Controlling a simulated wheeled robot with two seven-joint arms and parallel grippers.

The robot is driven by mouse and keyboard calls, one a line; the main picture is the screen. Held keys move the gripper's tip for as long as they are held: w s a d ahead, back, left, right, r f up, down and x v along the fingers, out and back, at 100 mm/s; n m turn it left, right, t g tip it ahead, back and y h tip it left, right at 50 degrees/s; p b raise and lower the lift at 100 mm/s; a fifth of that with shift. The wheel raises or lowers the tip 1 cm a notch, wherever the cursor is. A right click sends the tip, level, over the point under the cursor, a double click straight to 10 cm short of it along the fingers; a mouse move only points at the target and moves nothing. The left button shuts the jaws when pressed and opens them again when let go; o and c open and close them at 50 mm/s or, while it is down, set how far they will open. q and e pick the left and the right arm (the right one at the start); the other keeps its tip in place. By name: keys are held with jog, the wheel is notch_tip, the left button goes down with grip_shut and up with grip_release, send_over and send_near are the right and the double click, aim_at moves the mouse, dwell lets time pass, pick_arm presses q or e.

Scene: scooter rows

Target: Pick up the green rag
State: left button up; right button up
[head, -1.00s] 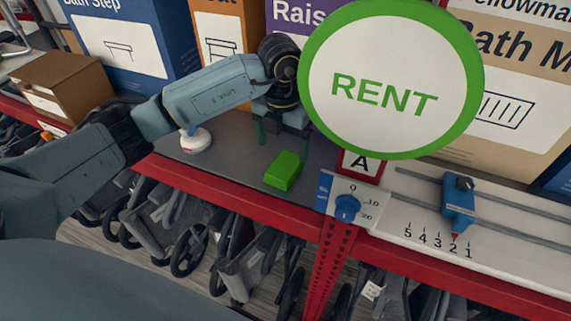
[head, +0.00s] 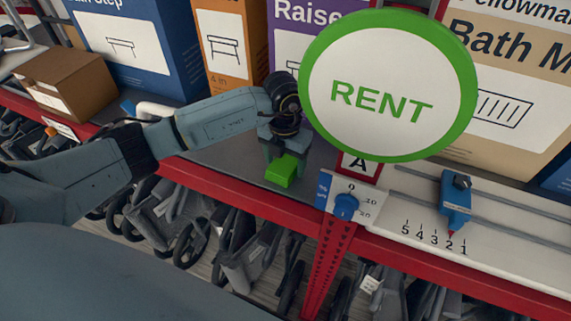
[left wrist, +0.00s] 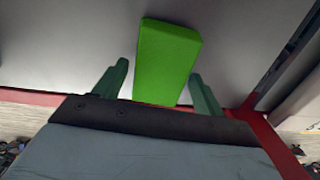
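The green rag (head: 283,172) is a bright green, block-shaped piece lying on the grey shelf top near its red front edge. It also shows in the left wrist view (left wrist: 167,62), partly between the fingers. My left gripper (head: 284,160) is just above and behind it in the head view. In the left wrist view, the left gripper (left wrist: 161,88) is open, with one finger on each side of the rag's near end and gaps between. My right gripper is not in view.
A round RENT sign (head: 388,85) stands close to the right of my left gripper. A slider scale with a blue slider (head: 456,203) is farther right. Large product boxes (head: 140,45) line the back. A brown carton (head: 66,82) stands at left. Folded scooters (head: 190,225) are below the shelf.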

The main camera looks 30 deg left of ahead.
aim_at(285, 163)
pick_arm(q)
jog(key=c, duration=0.7)
notch_tip(285, 163, up, 10)
jog(key=b, duration=0.1)
jog(key=shift+b, duration=0.35)
